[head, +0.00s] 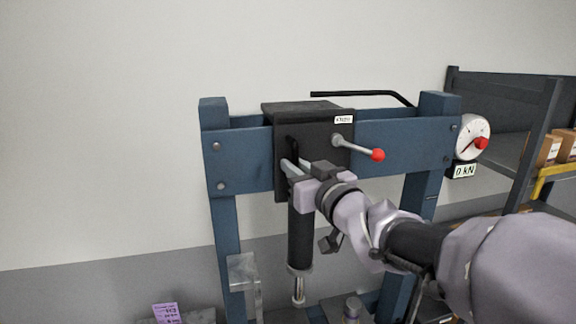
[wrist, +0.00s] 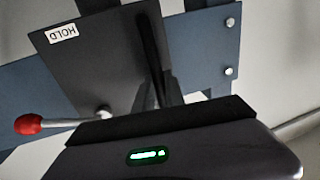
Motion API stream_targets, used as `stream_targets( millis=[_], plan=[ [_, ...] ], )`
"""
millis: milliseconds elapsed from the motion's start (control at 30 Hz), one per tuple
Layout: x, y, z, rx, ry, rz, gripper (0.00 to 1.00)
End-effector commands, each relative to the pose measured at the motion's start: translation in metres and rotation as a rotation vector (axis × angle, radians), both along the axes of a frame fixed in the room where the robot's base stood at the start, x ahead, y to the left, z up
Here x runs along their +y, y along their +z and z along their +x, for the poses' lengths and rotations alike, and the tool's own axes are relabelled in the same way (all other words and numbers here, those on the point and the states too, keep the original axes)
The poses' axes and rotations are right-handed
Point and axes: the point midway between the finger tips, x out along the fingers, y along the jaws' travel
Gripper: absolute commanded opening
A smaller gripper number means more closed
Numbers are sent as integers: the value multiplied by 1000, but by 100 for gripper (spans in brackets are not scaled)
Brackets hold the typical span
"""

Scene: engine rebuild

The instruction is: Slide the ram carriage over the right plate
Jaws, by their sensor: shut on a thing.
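The ram carriage (head: 312,117) is a black block on the blue crossbeam of the press frame, left of the beam's middle. Its black ram cylinder hangs below with a bright rod (head: 298,288) at the end. A red-knobbed lever (head: 357,149) sticks out from its front. My gripper (head: 292,170) is at the carriage's front face, shut on its dark upright handle (head: 291,147). In the wrist view the carriage (wrist: 85,60) fills the middle, with the handle (wrist: 155,55) running down to my gripper. The right plate cannot be clearly made out low in the head view.
The blue crossbeam (head: 398,133) is bare to the carriage's right, up to the right post (head: 425,190). A round gauge (head: 473,136) with a red knob stands beyond it. A pale block (head: 243,272) stands at lower left. Shelves (head: 535,130) are at right.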

Motion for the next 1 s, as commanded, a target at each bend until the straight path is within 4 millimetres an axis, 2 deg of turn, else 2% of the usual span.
stream_targets(
  millis=[33, 300, 600, 800, 1000],
  plan=[
    [-16, 2, 5, 3, -11, 0, 0],
    [-95, 3, 27, 4, -11, 1, 0],
    [-166, 2, 48, 3, -8, 2, 0],
    [-192, 2, 55, 2, -5, 1, 0],
    [-202, 1, 58, 1, -4, 0, 0]
  ],
)
